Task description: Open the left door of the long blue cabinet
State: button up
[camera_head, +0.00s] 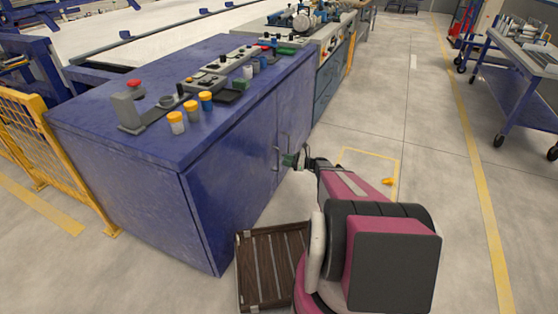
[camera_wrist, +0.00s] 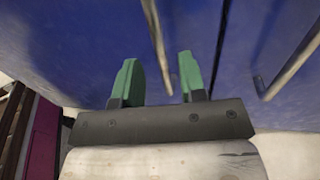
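The long blue cabinet (camera_head: 150,170) stands left of my arm in the head view. Its left door (camera_head: 232,165) looks shut, flush with the right door (camera_head: 293,105). The left door's metal bar handle (camera_head: 276,157) is near the seam; it also shows in the wrist view (camera_wrist: 158,42). My gripper (camera_head: 294,161) is at the handles. In the wrist view its two green fingers (camera_wrist: 160,82) are apart, with the left handle's bar between them in the picture, nearer the right finger. I cannot tell whether they touch it. The right door's handle (camera_wrist: 290,66) lies to the right.
Buttons and control boxes (camera_head: 208,82) sit on the cabinet top. A brown slatted pallet (camera_head: 270,262) lies on the floor by the cabinet's front. A yellow fence (camera_head: 50,150) stands left, a blue cart (camera_head: 515,75) far right. The floor between cabinet and cart is mostly clear.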

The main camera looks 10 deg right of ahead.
aim_at(279, 169)
jog(key=shift+x, duration=2.35)
grip_shut()
